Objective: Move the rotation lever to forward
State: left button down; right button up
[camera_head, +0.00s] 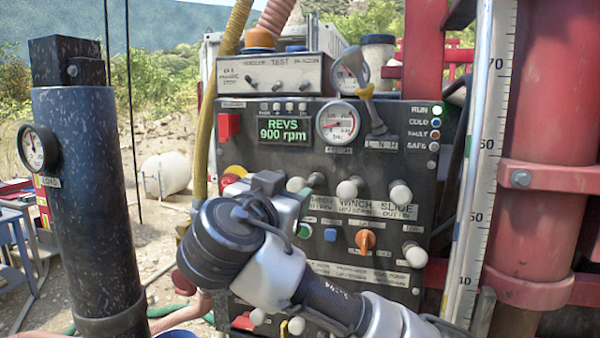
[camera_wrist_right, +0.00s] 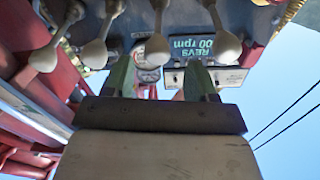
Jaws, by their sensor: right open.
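A row of white-knobbed levers stands on the dark control panel (camera_head: 270,150). The head view shows a left knob (camera_head: 296,185), a middle knob (camera_head: 348,189) and a right knob (camera_head: 400,194). Labels under the latter two read WINCH and SLIDE; the label further left is partly covered, so I cannot tell which lever is rotation. My right gripper (camera_head: 302,183) is open at the left of this row. In the upside-down wrist view its green fingers (camera_wrist_right: 158,75) stand either side of one white knob (camera_wrist_right: 153,50), with another knob (camera_wrist_right: 227,46) just right. Contact is unclear. My left gripper is out of view.
My right arm covers the panel's lower left. An orange switch (camera_head: 365,240) and another white knob (camera_head: 415,255) sit lower down. The display (camera_head: 284,132) reads REVS 900 rpm. A black cylinder (camera_head: 85,200) stands left and a red column (camera_head: 545,150) right.

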aim_at(302, 183)
jog(key=p+x, duration=0.1)
jog(key=x, duration=0.1)
jog(key=p+x, duration=0.1)
jog(key=x, duration=0.1)
jog(key=p+x, duration=0.1)
jog(key=x, duration=0.1)
jog(key=shift+w+d+r, duration=0.1)
jog(key=shift+d+r, duration=0.05)
jog(key=shift+d, duration=0.2)
jog(key=shift+w, duration=0.45)
jog(key=shift+f, duration=0.2)
